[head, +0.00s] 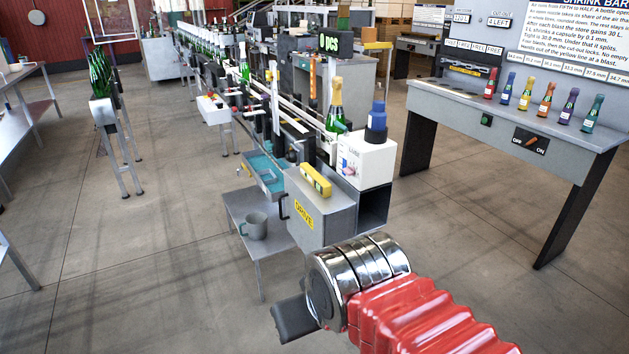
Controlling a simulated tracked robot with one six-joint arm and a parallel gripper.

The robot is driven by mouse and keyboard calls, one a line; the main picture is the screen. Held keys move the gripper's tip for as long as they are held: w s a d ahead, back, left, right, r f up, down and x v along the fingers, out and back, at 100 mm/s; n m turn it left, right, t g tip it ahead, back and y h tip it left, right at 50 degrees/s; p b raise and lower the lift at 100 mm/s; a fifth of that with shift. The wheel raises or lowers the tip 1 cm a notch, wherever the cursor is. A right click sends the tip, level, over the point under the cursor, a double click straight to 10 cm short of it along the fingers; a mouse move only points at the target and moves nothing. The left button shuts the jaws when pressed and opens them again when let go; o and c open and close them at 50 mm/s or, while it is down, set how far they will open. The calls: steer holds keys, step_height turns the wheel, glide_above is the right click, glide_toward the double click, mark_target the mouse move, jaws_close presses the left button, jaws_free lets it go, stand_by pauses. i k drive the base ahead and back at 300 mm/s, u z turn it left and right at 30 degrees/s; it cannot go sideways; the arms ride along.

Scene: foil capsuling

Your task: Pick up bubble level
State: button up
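The bubble level (316,180) is a small yellow bar. It lies on top of the grey box marked DRIVE (322,212), near the middle of the head view. My arm comes in from the bottom right, with a red ribbed sleeve and a chrome wrist. My gripper (293,320) shows only as a dark grey piece at the wrist's lower left. It is in front of the box, nearer the camera, and apart from the level. The wrist hides most of the gripper, so I cannot see whether it is open or shut.
A white box (366,160) with a blue-capped container (376,122) on it stands right behind the level. A green bottle (335,106) stands behind too. A grey mug (254,226) sits on a low stand left of the drive box. Open floor lies right, before the bench (510,112).

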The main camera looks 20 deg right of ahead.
mark_target(320, 183)
steer(key=z, duration=0.05)
steer(key=i, duration=1)
steer(key=u, duration=0.05)
